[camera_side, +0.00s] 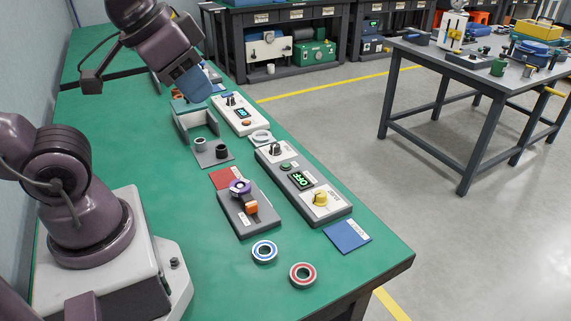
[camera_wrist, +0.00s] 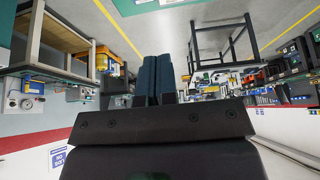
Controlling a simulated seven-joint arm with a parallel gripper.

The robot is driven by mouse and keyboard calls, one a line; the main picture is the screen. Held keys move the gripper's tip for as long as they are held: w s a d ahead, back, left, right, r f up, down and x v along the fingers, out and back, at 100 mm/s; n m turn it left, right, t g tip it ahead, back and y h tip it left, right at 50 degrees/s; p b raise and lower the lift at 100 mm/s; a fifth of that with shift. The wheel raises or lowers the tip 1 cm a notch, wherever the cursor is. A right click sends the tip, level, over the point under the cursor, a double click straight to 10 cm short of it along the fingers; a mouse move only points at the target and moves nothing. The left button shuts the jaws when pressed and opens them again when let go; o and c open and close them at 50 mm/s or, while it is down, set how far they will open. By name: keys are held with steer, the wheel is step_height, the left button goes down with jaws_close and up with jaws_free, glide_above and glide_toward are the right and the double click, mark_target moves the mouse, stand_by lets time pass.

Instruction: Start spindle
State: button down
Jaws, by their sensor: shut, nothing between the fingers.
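My gripper (camera_side: 192,84) is raised above the far part of the green bench in the side view, its blue fingers together and empty. In the wrist view the closed fingers (camera_wrist: 157,72) point out over the room, not at the bench controls. A long grey control box (camera_side: 272,157) on the bench has a green button (camera_side: 286,166), a display (camera_side: 301,180) in green letters that look like OFF, and a yellow knob (camera_side: 320,197). A grey block (camera_side: 237,222) left of it carries a purple ring (camera_side: 240,187) and an orange piece (camera_side: 251,208). My gripper is apart from all of these.
A blue-rimmed ring (camera_side: 264,251) and a red-rimmed ring (camera_side: 302,275) lie near the front bench edge. A blue card (camera_side: 347,236) lies right of the control box. A white box with a display (camera_side: 238,117) stands farther back, close to my gripper.

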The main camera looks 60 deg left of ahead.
steer(key=m+t+y, duration=0.1)
steer(key=m+t, duration=0.3)
steer(key=m, duration=0.4)
glide_above(286, 166)
step_height(286, 166, down, 21)
steer(key=shift+d, duration=0.1)
steer(key=shift+f, duration=0.1)
steer(key=shift+f, duration=4.4)
